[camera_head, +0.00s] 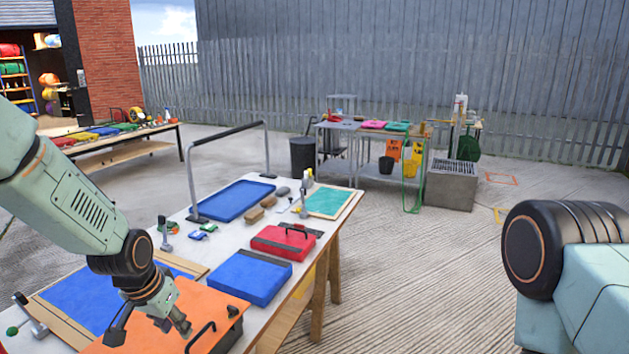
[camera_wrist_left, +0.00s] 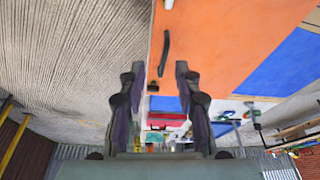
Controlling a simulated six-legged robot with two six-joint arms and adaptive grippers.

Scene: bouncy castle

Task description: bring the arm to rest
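My left arm (camera_head: 75,195) comes in from the left of the head view and reaches down over the near end of the long worktable. My left gripper (camera_head: 150,328) hangs over the orange panel with its fingers spread and nothing between them. The left wrist view also shows the left gripper (camera_wrist_left: 159,72) with both fingers apart, near the orange panel's (camera_wrist_left: 240,35) edge and its black handle (camera_wrist_left: 165,53). How high the fingers are above the panel is hard to tell. A part of my right arm (camera_head: 590,290) shows at the lower right; its gripper is out of view.
On the worktable are the orange panel (camera_head: 218,299), a blue case (camera_head: 250,280), a red case (camera_head: 283,242), a blue tray (camera_head: 237,200) and a green mat (camera_head: 328,203). A metal rail (camera_head: 190,175) stands at its far side. Paved ground (camera_head: 430,260) to the right is clear.

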